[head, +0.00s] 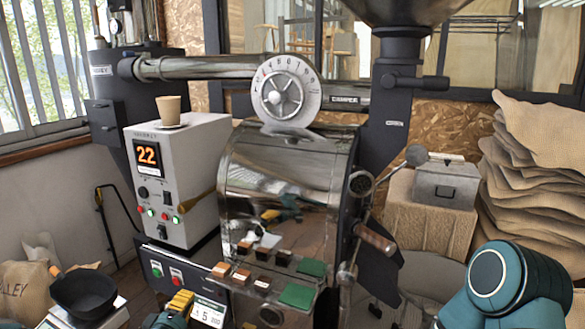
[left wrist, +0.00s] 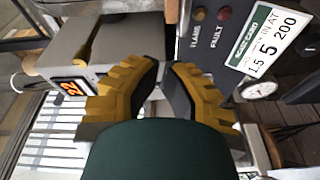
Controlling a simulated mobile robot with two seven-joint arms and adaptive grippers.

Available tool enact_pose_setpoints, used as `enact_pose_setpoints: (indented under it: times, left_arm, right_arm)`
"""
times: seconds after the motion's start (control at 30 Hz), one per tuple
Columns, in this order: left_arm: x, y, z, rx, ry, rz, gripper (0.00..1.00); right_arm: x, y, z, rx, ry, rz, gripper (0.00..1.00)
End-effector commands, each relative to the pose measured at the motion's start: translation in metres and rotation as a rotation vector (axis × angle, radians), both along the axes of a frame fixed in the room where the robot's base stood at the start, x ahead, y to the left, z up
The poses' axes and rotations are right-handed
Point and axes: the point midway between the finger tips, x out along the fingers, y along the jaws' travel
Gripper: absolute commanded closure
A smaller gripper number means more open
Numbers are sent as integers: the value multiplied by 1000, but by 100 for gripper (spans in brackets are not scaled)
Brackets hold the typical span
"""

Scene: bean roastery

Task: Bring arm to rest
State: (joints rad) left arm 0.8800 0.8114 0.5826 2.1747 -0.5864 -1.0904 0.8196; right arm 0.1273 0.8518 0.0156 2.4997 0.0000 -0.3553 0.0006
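My left gripper (head: 178,306) is at the bottom edge of the head view, in front of the roaster's lower front panel. Its yellow, ridged fingers with dark pads also show in the left wrist view (left wrist: 166,78). There is a gap between the fingertips and nothing is held. My right arm, a teal rounded link (head: 510,285), shows at the lower right of the head view; its gripper is out of the picture.
The steel roaster (head: 285,165) fills the middle, with a wood-handled lever (head: 375,238). The grey control box (head: 190,150) showing 22 carries a paper cup (head: 168,109). A dark pan (head: 83,292) stands lower left. Burlap sacks (head: 535,170) are stacked right.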

Motion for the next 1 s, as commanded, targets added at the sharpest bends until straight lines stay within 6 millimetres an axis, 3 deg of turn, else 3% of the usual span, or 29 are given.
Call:
enact_pose_setpoints:
  times: [0.03, 0.17, 0.3, 0.4, 0.53, 0.67, 0.8, 1.0]
  left_arm:
    - [-6, -26, -19, 48, 78, -53, 100]
    - [-39, -85, -78, 218, 306, -208, 100]
    - [-99, -135, -134, 426, 542, -423, 100]
    - [-151, -156, -165, 567, 693, -588, 100]
    - [-209, -166, -187, 707, 838, -770, 100]
    - [-245, -167, -195, 783, 921, -884, 100]
    - [-259, -166, -197, 811, 953, -930, 100]
    - [-260, -166, -198, 812, 953, -932, 100]
  right_arm:
    - [0, 0, 0, 0, 1, 0, 53]
    - [-1, 0, 0, 0, 1, 0, 53]
    - [0, 0, 0, 0, 1, 0, 53]
    - [0, 0, 0, 0, 1, 0, 53]
    - [0, 0, 0, 0, 1, 0, 53]
    - [0, 0, 0, 0, 1, 0, 53]
    - [0, 0, 0, 0, 1, 0, 53]
    - [0, 0, 0, 0, 1, 0, 53]
